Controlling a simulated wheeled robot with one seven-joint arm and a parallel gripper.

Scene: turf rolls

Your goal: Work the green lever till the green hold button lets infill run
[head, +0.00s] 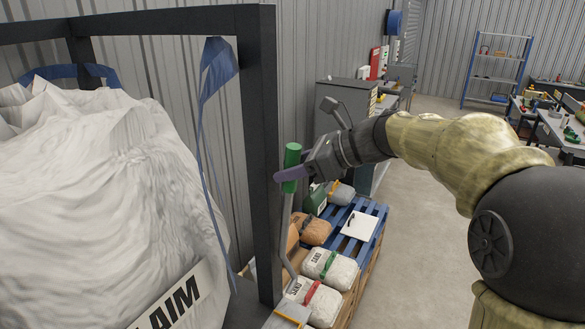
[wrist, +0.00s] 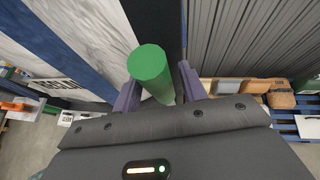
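In the wrist view the green handle (wrist: 150,72) stands between the two fingers of my gripper (wrist: 158,92). The fingers are spread, and a narrow gap shows at the right one; contact on the left is unclear. I cannot make out the green hold button in either view.
A large white bulk bag (head: 100,180) hangs in a dark frame (head: 258,130) left of the lever. Sand bags (head: 330,268) and a white board (head: 359,225) lie on a blue pallet (head: 380,215) below my arm. Open floor (head: 440,150) lies to the right.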

